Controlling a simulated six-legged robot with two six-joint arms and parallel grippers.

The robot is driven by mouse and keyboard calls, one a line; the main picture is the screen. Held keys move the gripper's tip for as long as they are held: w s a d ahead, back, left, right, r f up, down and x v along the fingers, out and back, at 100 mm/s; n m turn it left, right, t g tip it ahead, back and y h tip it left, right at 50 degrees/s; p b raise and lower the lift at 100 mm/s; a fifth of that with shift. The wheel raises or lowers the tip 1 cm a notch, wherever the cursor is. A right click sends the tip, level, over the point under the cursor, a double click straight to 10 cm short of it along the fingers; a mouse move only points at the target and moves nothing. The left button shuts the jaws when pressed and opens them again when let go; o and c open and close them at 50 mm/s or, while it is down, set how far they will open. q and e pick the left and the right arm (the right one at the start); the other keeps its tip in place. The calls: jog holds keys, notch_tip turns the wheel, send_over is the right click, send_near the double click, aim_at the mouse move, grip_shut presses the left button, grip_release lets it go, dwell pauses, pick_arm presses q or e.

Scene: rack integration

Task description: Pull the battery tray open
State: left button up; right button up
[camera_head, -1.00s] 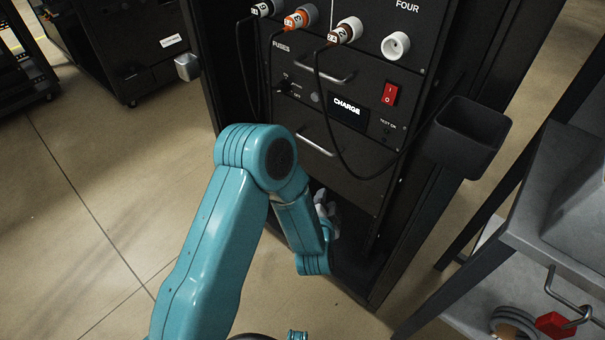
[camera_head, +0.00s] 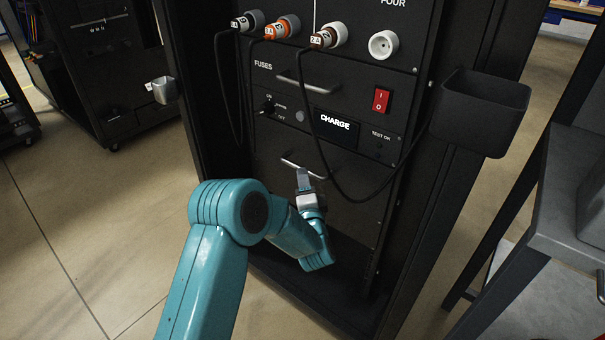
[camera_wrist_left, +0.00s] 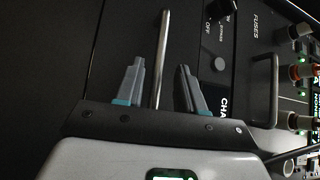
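The battery tray (camera_head: 345,205) is the dark lower panel in the black rack, flush with the front as far as I can see. Its silver bar handle (camera_head: 292,162) runs along the panel's top. My left gripper (camera_head: 304,178) is just below and at this handle in the head view. In the left wrist view my left gripper (camera_wrist_left: 160,88) is open, with one finger on each side of the handle (camera_wrist_left: 162,60). The fingers appear apart from the bar. My right gripper is not in view.
Above the tray is a panel with a CHARGE display (camera_head: 335,127), a red switch (camera_head: 381,99) and another handle (camera_head: 302,88). A black cable (camera_head: 322,160) loops down beside the tray handle. A black bin (camera_head: 484,112) sticks out at right, near a grey table (camera_head: 575,215).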

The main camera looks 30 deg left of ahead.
pick_arm(q)
jog(key=shift+b+x, duration=0.3)
jog(key=shift+x, duration=2.1)
grip_shut()
jog(key=shift+f, duration=0.1)
